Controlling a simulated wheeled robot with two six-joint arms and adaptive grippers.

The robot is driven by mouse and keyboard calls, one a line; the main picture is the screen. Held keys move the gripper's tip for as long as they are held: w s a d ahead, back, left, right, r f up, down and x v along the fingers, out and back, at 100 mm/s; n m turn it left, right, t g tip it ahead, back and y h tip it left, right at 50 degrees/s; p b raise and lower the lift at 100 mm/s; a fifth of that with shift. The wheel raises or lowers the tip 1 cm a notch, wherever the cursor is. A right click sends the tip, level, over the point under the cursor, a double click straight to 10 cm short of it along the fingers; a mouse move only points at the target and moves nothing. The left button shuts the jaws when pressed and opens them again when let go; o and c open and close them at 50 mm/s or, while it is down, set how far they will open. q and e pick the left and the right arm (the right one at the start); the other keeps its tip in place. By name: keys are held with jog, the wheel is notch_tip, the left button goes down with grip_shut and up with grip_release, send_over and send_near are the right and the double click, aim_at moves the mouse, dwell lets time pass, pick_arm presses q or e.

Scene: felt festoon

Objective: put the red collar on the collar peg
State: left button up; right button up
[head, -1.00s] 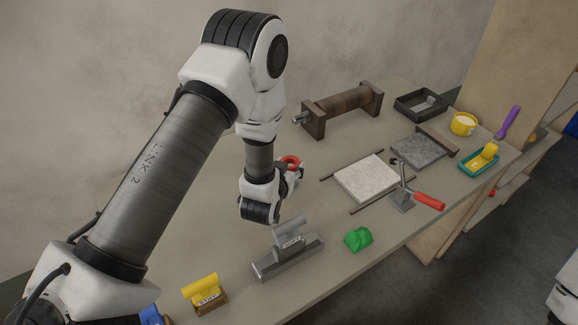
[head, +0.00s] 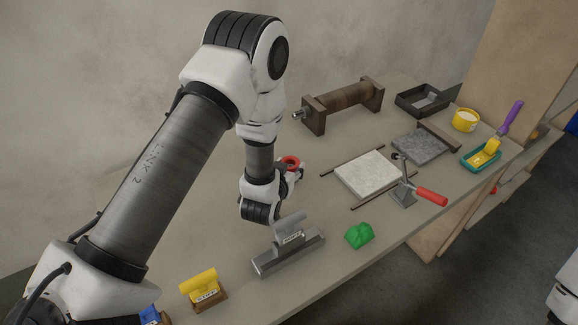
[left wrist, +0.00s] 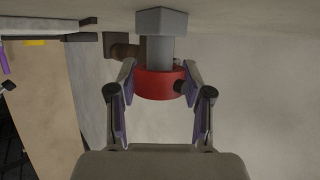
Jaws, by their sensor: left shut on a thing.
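The red collar (head: 290,162) is a short, thick ring beyond my left wrist in the head view. In the left wrist view the collar (left wrist: 158,86) sits between the two fingers of my left gripper (left wrist: 158,88), which is shut on it. A grey post with a square block at one end, seemingly the collar peg (left wrist: 158,48), meets the collar in the left wrist view. I cannot tell whether the collar is around the post or in front of it. In the head view my arm hides the post. My right gripper is out of view.
A brown roller (head: 343,98) in a wooden stand is behind the collar. A grey tool (head: 287,252), a green block (head: 359,235) and a yellow-handled block (head: 203,287) are nearer. A pale slab (head: 366,174) and a red-handled tool (head: 430,196) lie to the right.

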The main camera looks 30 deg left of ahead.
pick_arm(q)
jog(key=shift+f, duration=0.25)
jog(key=shift+r+p, duration=0.75)
jog(key=shift+r, duration=0.4)
jog(key=shift+f, duration=0.1)
jog(key=shift+f+b, duration=0.15)
jog(key=shift+b, duration=0.15)
jog(key=shift+f+b, duration=0.7)
jog(key=shift+f, duration=0.2)
jog(key=shift+r+p, duration=0.8)
jog(key=shift+r, duration=0.35)
jog(key=shift+f, duration=0.1)
